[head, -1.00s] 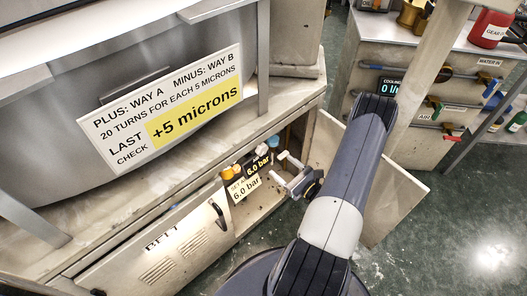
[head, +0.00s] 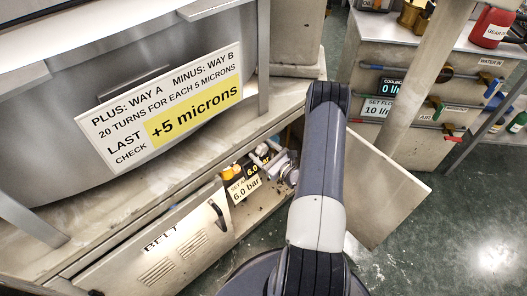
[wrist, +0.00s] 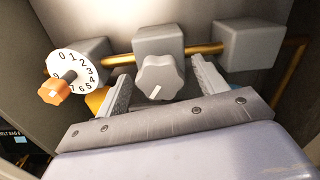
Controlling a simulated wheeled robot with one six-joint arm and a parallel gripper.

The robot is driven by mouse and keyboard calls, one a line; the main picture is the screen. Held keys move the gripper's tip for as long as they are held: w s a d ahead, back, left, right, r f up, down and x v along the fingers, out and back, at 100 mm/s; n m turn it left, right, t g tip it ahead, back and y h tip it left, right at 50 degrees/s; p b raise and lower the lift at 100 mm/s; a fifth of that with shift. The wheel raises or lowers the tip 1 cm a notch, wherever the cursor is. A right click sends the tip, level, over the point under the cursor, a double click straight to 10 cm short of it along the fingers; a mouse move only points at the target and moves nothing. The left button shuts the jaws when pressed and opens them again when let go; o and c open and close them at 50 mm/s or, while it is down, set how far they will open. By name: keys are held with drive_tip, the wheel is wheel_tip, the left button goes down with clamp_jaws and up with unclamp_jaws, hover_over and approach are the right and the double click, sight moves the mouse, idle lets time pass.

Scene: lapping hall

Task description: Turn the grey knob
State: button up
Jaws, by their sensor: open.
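The grey knob (wrist: 160,80) is lobed, with a white pointer line towards its lower left. It sits on the front of a grey block (wrist: 158,40) on a brass pipe. My gripper (wrist: 160,70) is open, one finger on each side of the knob, with gaps visible. I cannot tell whether a finger touches it. In the head view my gripper (head: 271,158) reaches into the open low cabinet, and the knob cannot be made out there.
Left of the knob are a white numbered dial (wrist: 72,68) and an orange knob (wrist: 54,92). Another grey block (wrist: 247,45) stands right. A 6.0 bar label (head: 245,189) is beside my gripper. The open cabinet door (head: 388,190) stands right of my arm.

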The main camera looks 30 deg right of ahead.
drive_tip(key=shift+w, duration=0.1)
drive_tip(key=shift+c, duration=0.5)
drive_tip(key=c, duration=0.9)
drive_tip(key=shift+m+b, duration=0.35)
drive_tip(key=shift+m, duration=0.45)
drive_tip(key=o, duration=1)
drive_tip(key=p+v, duration=0.1)
drive_tip(key=v, duration=1)
